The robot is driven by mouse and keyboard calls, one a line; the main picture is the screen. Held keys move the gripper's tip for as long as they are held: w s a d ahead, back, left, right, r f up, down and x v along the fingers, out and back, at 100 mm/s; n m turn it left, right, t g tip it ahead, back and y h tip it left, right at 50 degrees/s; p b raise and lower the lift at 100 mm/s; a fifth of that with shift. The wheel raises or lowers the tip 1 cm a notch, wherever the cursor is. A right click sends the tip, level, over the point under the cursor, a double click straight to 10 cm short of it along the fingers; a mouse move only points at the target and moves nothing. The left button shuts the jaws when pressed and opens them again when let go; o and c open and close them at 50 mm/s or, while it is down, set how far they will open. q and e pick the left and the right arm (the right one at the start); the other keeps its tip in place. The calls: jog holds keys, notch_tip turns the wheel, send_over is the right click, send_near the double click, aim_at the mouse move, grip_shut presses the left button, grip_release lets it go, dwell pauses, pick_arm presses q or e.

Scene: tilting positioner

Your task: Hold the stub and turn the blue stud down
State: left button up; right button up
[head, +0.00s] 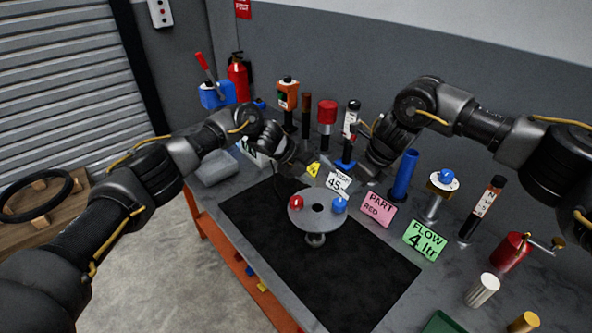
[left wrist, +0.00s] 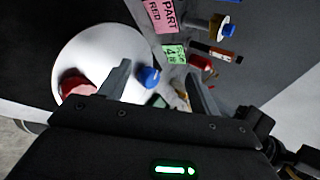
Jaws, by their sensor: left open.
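A round pale grey plate (head: 316,222) stands on a short post (head: 315,240) on the black mat, with a dark hole in its middle. A red knob (head: 296,202) sits on its left side and a blue stud (head: 340,205) on its right side. I cannot tell which part is the stub. My left gripper (head: 303,166) is behind the plate. In the left wrist view my open left fingers (left wrist: 158,70) show in front of the plate (left wrist: 105,50), with the blue stud (left wrist: 149,77) beside one finger and the red knob (left wrist: 76,84) outside them. My right gripper (head: 366,175) hangs behind the plate; its fingers are unclear.
The black mat (head: 290,262) is clear in front of the plate. A pink card (head: 377,209), a green card (head: 425,240) and a white card (head: 338,183) stand around it. A blue tube (head: 404,176) and several bottles and tools line the back and right of the bench.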

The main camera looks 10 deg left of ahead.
aim_at(296, 200)
pick_arm(q)
jog(key=s+d+m, duration=0.1)
jog(key=s+m+g+y, duration=0.1)
jog(key=shift+s+d+f+m+y, duration=0.1)
jog(key=shift+d+m+y, duration=0.2)
jog(key=shift+d+m, duration=0.1)
jog(key=s+m+y, duration=0.1)
jog(key=m, duration=0.1)
jog(key=s+a+m+g+y, duration=0.1)
jog(key=y, duration=0.1)
jog(key=shift+a+m+g, duration=0.15)
jog(key=shift+m+g, duration=0.15)
jog(key=shift+m, duration=0.1)
jog(key=a+r+m+y, duration=0.3)
jog(key=a+r+y, duration=0.1)
jog(key=a+r, duration=0.15)
jog(key=f, duration=1.2)
jog(key=shift+s+a, duration=0.1)
jog(key=shift+s, duration=0.2)
